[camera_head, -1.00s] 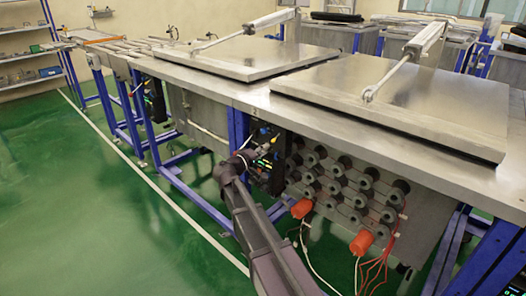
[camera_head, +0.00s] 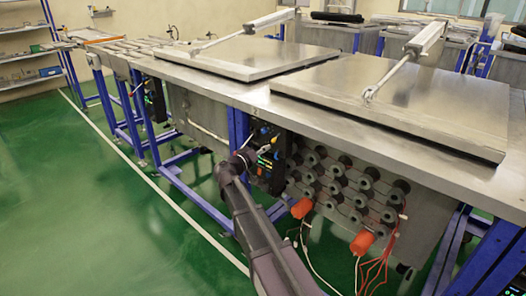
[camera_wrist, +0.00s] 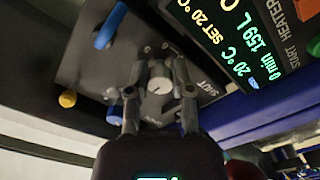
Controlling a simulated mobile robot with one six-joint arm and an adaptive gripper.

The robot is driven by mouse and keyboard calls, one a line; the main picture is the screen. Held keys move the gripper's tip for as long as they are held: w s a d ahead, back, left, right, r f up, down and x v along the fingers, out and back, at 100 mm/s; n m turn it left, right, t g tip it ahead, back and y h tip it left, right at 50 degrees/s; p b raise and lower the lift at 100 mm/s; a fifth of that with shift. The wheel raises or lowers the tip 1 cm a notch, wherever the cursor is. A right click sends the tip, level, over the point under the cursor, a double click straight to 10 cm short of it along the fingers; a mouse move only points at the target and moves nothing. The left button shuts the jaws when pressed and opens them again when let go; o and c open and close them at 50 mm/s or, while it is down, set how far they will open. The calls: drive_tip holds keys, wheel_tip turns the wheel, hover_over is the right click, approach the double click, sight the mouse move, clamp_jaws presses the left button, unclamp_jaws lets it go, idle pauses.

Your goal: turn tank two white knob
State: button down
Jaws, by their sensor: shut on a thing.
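The white knob (camera_wrist: 159,86) sits on a dark control panel (camera_wrist: 85,50) in the wrist view. It has a round pale face with a small mark. My gripper (camera_wrist: 161,72) is shut on the knob, with one finger on each side of it. In the head view my gripper (camera_head: 246,155) is at the front of the control box (camera_head: 270,158) below the tank table's edge. The knob cannot be made out there.
Beside the knob are a blue lever (camera_wrist: 109,26), a yellow knob (camera_wrist: 67,99) and a lit display (camera_wrist: 240,40). Two flat metal lids (camera_head: 405,100) lie on the table above. Orange plugs (camera_head: 362,242) and wires hang at right. The green floor (camera_head: 90,220) is clear at left.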

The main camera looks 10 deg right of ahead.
drive_tip(key=shift+s+d, duration=0.15)
drive_tip(key=shift+c, duration=2.4)
unclamp_jaws()
drive_tip(key=v, duration=1.2)
